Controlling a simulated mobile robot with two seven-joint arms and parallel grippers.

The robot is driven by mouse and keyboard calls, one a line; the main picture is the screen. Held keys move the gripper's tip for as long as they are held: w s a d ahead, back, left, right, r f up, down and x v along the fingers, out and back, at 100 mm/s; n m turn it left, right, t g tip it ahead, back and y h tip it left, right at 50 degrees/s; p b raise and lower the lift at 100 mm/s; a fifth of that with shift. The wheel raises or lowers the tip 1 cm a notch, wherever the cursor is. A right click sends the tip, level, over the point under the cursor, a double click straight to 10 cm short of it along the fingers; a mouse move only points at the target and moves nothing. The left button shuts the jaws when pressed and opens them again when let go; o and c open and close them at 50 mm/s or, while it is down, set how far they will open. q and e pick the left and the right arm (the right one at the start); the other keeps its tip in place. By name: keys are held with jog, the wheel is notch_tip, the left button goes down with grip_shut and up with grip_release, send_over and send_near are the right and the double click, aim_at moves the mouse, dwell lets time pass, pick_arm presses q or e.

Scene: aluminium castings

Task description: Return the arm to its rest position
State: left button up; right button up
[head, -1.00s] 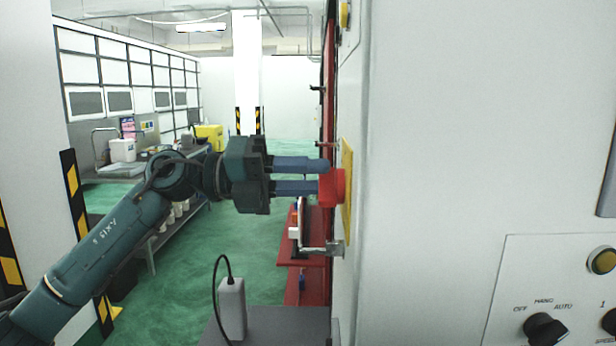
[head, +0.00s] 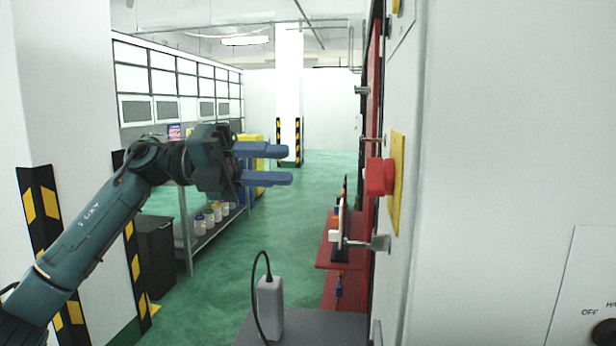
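My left arm comes in from the left, with its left gripper (head: 290,165) held out level in the middle of the view. Its two blue fingers are apart with nothing between them. A red button (head: 380,177) on a yellow plate (head: 397,185) sits on the side of the white machine cabinet. The gripper is to the left of the button, with a clear gap between them. My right gripper is not in view.
The white cabinet (head: 500,130) fills the right side. A grey box with a cable (head: 269,306) stands on a grey surface below the gripper. A striped pillar (head: 70,150) stands behind my arm. A shelf with several pots (head: 208,228) is at left. Green floor is open in the middle.

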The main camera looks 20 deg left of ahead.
pick_arm(q)
jog(key=shift+v, duration=0.8)
jog(key=w+d+f+n+t+h, duration=0.25)
jog(key=d+f+n, duration=0.2)
jog(key=f, duration=0.25)
jog(key=w+d+f+n+t+h, duration=0.1)
jog(key=w+d+f+n+t, duration=0.2)
jog(key=f+n, duration=0.3)
notch_tip(320, 180, down, 17)
jog(key=s+d+n+t+y+p, duration=0.1)
jog(key=d+n+t+y+p, duration=0.1)
jog(key=n+t+y, duration=0.9)
jog(key=s+d+f+n+g+y, duration=0.2)
jog(key=s+f+n+g, duration=0.3)
jog(key=s+f, duration=0.5)
jog(key=s+d+f+n+g+y, duration=0.2)
jog(key=s+f+n+g+y, duration=0.2)
jog(key=s+f+n, duration=0.5)
notch_tip(320, 180, down, 6)
jog(key=shift+s+r+g+p, duration=0.2)
jog(key=shift+s+g+p, duration=0.1)
jog(key=shift+s+g, duration=0.55)
jog(key=shift+w+y, duration=0.15)
jog(key=shift+y, duration=0.1)
